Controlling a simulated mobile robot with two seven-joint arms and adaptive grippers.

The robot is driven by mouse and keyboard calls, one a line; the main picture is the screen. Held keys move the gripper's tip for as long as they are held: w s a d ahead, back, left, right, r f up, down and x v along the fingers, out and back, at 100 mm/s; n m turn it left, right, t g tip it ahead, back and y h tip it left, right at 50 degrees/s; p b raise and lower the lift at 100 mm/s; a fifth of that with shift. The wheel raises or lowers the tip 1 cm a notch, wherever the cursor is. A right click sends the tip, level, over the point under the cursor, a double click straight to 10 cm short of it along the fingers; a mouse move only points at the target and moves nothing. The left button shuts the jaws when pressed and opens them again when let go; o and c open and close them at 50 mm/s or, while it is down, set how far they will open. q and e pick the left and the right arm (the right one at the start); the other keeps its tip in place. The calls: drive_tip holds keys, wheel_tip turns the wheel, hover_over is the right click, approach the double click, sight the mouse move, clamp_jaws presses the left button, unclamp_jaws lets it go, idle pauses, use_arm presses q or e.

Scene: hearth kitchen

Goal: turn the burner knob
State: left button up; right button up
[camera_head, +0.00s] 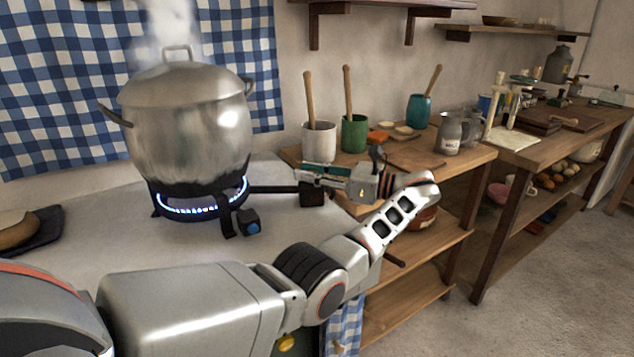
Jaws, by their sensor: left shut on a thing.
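A gas burner (163,200) burns with a ring of blue flame on the pale counter, under a large steaming metal pot (188,125). A dark bar runs right from the burner to a black block, the burner knob (313,194). My left gripper (308,182) is shut on this knob at the bar's end; its fingers partly hide the knob, so its angle is unclear. A small blue-faced black part (251,224) stands at the burner's front, apart from the gripper. My right gripper is not in view.
A wooden shelf table (470,158) behind my left gripper holds a white crock (319,142), a green crock (354,133), a teal crock (419,111) and metal jugs (450,133). A dark board (32,228) lies at the left. The counter around the burner is mostly clear.

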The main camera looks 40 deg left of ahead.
use_arm(q)
drive_tip(key=shift+f+g+b, duration=0.1)
drive_tip(key=shift+g+b, duration=0.4)
drive_tip(key=shift+n, duration=0.3)
drive_tip(key=o, duration=1.2)
drive_tip(key=shift+a, duration=0.1)
drive_tip(key=shift+c, duration=0.2)
drive_tip(key=shift+r, duration=0.25)
wheel_tip(320, 180, up, 10)
drive_tip(key=shift+f, duration=0.1)
